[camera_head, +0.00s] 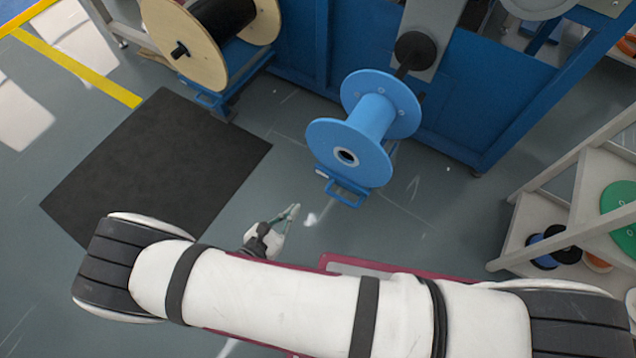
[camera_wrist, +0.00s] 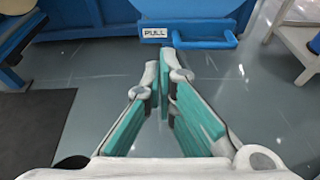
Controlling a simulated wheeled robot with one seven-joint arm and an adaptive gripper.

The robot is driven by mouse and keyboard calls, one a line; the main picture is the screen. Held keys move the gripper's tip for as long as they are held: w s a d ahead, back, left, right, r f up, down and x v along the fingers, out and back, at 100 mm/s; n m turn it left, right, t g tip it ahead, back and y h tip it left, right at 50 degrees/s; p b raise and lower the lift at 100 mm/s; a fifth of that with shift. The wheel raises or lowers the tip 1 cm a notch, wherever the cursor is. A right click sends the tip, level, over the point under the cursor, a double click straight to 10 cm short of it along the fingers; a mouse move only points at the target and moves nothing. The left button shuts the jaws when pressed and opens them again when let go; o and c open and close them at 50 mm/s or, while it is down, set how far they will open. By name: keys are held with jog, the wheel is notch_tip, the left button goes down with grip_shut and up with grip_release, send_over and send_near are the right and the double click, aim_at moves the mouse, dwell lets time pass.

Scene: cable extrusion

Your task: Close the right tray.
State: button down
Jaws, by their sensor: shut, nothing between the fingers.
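The right tray is blue and sits low under the blue spool (camera_head: 375,118), most of it hidden by the spool. Its blue pull handle (camera_head: 346,193) sticks out at the front. In the wrist view the handle (camera_wrist: 205,42) is at the top, right of a white "PULL" label (camera_wrist: 154,33). My gripper (camera_head: 292,210) is shut and empty, its tips short of the handle and a little to its left in the head view.
A left tray (camera_head: 212,98) sits under a wooden-flanged spool (camera_head: 184,45). A dark mat (camera_head: 160,165) lies on the floor at left. A pale shelf (camera_head: 548,215) with coloured spools stands at right. The floor before the right tray is clear.

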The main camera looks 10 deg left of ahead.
jog(key=f, duration=0.1)
jog(key=b, duration=0.3)
send_near(324, 175)
jog(key=shift+n, duration=0.3)
jog(key=x, duration=0.5)
jog(key=shift+s+f, duration=0.15)
jog(key=shift+f, duration=0.05)
jog(key=shift+w+d+r, duration=0.1)
jog(key=shift+w+d, duration=0.2)
jog(key=shift+w, duration=0.35)
jog(key=shift+w, duration=0.1)
jog(key=w+d, duration=0.3)
jog(key=w, duration=0.5)
jog(key=w+d, duration=0.3)
jog(key=w, duration=0.5)
jog(key=w+d+b, duration=0.1)
jog(key=w+d, duration=0.2)
jog(key=w, duration=0.5)
jog(key=shift+w, duration=0.2)
jog(key=shift+w+d, duration=0.2)
jog(key=shift+w, duration=0.55)
